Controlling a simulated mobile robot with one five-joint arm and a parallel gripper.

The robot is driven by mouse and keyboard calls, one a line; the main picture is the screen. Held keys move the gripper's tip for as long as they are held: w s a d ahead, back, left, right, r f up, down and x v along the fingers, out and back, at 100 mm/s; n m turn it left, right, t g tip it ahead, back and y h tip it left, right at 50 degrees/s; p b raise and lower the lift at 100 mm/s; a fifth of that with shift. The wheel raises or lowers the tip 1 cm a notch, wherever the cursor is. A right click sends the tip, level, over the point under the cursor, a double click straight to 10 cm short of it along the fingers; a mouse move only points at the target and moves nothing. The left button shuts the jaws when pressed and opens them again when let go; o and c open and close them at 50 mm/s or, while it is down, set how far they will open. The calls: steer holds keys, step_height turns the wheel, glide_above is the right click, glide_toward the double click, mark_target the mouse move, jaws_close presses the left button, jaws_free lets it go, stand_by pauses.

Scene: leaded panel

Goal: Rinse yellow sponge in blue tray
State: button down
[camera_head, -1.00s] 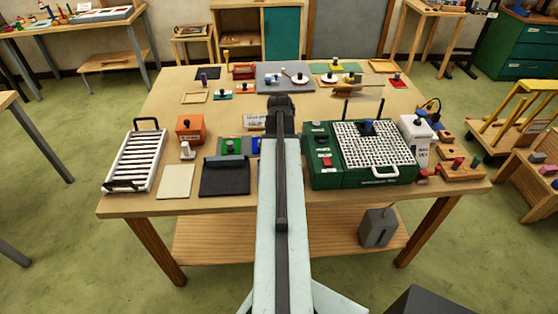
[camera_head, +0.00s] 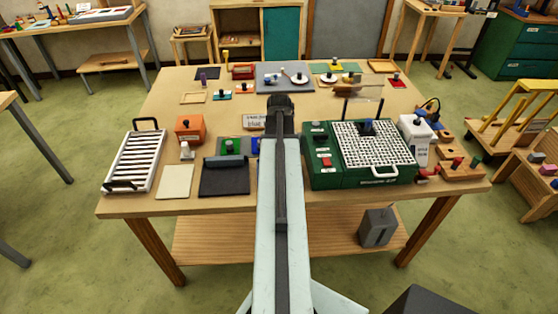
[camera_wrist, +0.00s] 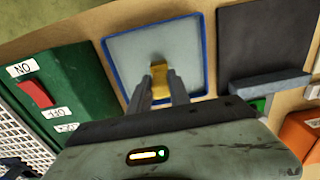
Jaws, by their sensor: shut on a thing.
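The yellow sponge (camera_wrist: 160,84) is between the two fingers of my gripper (camera_wrist: 160,74) in the wrist view. The fingers are shut on it. The blue tray (camera_wrist: 205,55), a blue-rimmed square with a pale grey inside, lies beneath and around the sponge in that view. Whether the sponge touches the tray's surface or hangs just above it, I cannot tell. In the head view my arm hides the sponge, the fingers and most of the tray.
The green machine (camera_head: 320,180) with an ON/OFF panel (camera_wrist: 66,88) stands close beside the tray. On the other side are a dark mat with a rolled edge (camera_head: 224,180), a green block (camera_head: 229,147) and an orange box (camera_head: 189,128). A white rack (camera_head: 135,160) stands at the far left.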

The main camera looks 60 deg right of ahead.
steer(key=shift+r+p, duration=2.5)
steer(key=shift+r+p, duration=1.5)
